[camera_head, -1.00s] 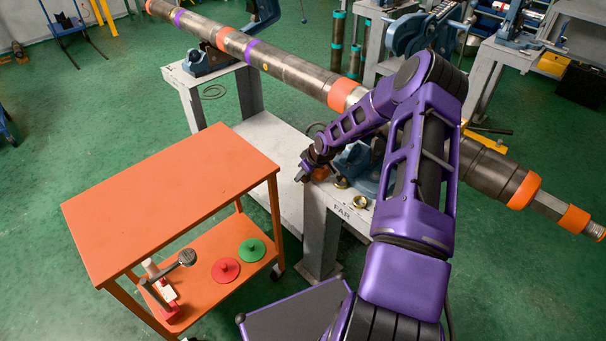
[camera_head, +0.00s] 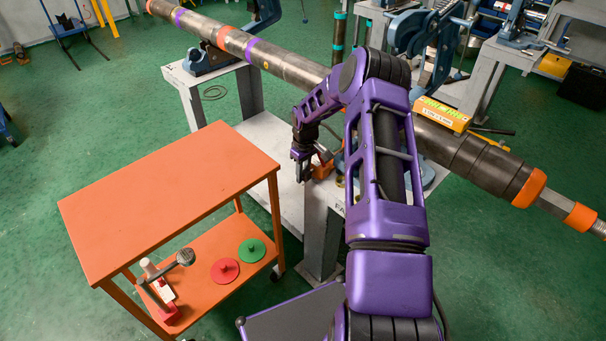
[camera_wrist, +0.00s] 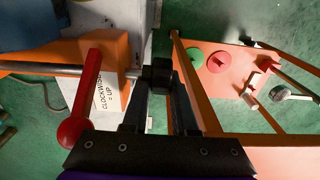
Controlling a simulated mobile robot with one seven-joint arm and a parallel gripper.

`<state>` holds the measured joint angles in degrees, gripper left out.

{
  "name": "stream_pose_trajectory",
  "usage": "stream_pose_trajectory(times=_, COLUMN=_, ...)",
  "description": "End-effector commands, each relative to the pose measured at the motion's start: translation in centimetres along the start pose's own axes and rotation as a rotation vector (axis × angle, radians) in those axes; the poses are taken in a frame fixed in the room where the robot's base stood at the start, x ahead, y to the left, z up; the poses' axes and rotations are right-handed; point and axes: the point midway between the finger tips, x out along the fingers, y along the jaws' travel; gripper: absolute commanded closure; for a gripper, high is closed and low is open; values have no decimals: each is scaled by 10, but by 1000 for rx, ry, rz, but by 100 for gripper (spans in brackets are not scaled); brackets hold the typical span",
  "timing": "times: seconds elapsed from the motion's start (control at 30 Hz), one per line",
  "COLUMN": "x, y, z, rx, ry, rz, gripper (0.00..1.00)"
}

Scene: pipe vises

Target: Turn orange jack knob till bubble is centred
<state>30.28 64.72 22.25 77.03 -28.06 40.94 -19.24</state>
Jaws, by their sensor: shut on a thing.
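The orange jack (camera_head: 322,169) sits on the near grey stand, under the pipe's side. In the wrist view its orange body (camera_wrist: 110,50) shows beside a label reading "CLOCKWISE = UP" (camera_wrist: 108,97). A metal shaft leads from it to a dark knob (camera_wrist: 160,74). My gripper (camera_head: 303,170) is beside the jack; in the wrist view its two fingers (camera_wrist: 160,95) are closed on the dark knob. The yellow level (camera_head: 443,114) with green vials lies on the pipe, right of my arm. Its bubble is too small to judge.
A red ball-ended handle (camera_wrist: 84,95) crosses close to the left finger. The long pipe (camera_head: 290,70) rests on grey stands. An orange cart (camera_head: 170,190) stands left of the jack, with red (camera_head: 225,270) and green (camera_head: 251,250) discs on its lower shelf.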

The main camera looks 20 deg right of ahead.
Motion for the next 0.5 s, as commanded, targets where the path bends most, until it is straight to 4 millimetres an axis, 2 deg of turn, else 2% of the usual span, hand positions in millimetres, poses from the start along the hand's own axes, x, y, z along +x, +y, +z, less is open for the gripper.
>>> stream_pose_trajectory(times=0.2, x=2, y=0, z=2, rx=0, ry=-3, rz=-1, gripper=100)
stream_pose_trajectory(times=0.23, x=2, y=0, z=2, rx=0, ry=-3, rz=-1, gripper=72)
stream_pose_trajectory(times=0.3, x=2, y=0, z=2, rx=0, ry=-3, rz=-1, gripper=61)
stream_pose_trajectory(times=0.5, x=1, y=0, z=1, rx=0, ry=-2, rz=-1, gripper=61)
